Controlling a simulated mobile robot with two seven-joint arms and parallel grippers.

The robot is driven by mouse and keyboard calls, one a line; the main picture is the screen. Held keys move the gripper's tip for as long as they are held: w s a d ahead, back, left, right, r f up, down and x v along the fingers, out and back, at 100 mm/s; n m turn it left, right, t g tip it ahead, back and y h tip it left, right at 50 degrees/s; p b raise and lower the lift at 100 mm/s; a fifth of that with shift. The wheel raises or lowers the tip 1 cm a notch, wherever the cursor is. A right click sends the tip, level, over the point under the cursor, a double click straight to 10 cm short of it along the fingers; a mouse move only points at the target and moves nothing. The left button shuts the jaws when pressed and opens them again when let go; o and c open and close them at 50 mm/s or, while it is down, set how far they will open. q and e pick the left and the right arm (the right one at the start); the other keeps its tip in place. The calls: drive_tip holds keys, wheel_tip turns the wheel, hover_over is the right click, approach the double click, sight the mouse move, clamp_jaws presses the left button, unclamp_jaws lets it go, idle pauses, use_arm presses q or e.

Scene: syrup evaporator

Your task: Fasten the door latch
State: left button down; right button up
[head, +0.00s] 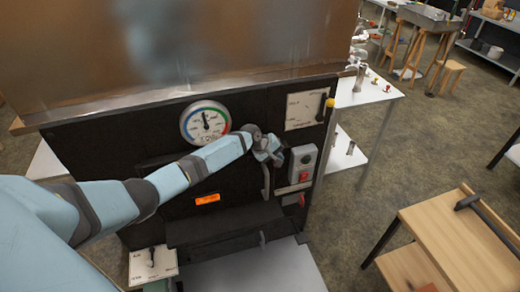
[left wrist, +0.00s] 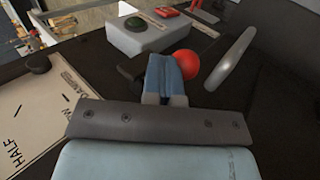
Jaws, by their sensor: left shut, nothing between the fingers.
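The black front (head: 225,165) of the evaporator carries a door with a grey bar handle (head: 266,182). My left gripper (head: 276,157) is at the upper right of this front, just above the handle, shut and empty. In the left wrist view, the shut blue fingers (left wrist: 167,72) are beside a red ball knob (left wrist: 190,63), which looks like the latch's knob. The fingers partly cover it, and I cannot tell whether they touch it. The curved grey handle (left wrist: 232,58) is right of the knob. The latch's position is not clear.
A grey switch box (head: 303,160) with green and red buttons is right of the gripper. A wooden table (head: 455,240) stands at the right, with open floor between.

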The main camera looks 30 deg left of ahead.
use_arm(q)
wheel_tip(320, 180, up, 5)
drive_tip(key=p, duration=0.5)
drive_tip(key=shift+r, duration=0.15)
wheel_tip(320, 180, up, 9)
drive_tip(key=b, duration=0.2)
drive_tip(key=s+d+f+m+t, duration=0.1)
drive_tip(key=s+d+f+m, duration=0.3)
drive_tip(key=s+f, duration=0.45)
drive_tip(key=s+d+f+m+t, duration=0.1)
drive_tip(key=s+d+f+m, duration=0.1)
drive_tip(key=s+d+f, duration=0.65)
drive_tip(key=s+d+r+m+t+y, duration=0.1)
drive_tip(key=s+m, duration=0.6)
drive_tip(key=s, duration=1.7)
drive_tip(key=shift+r+t+y, duration=0.5)
drive_tip(key=shift+r+t, duration=0.05)
drive_tip(key=shift+t, duration=0.35)
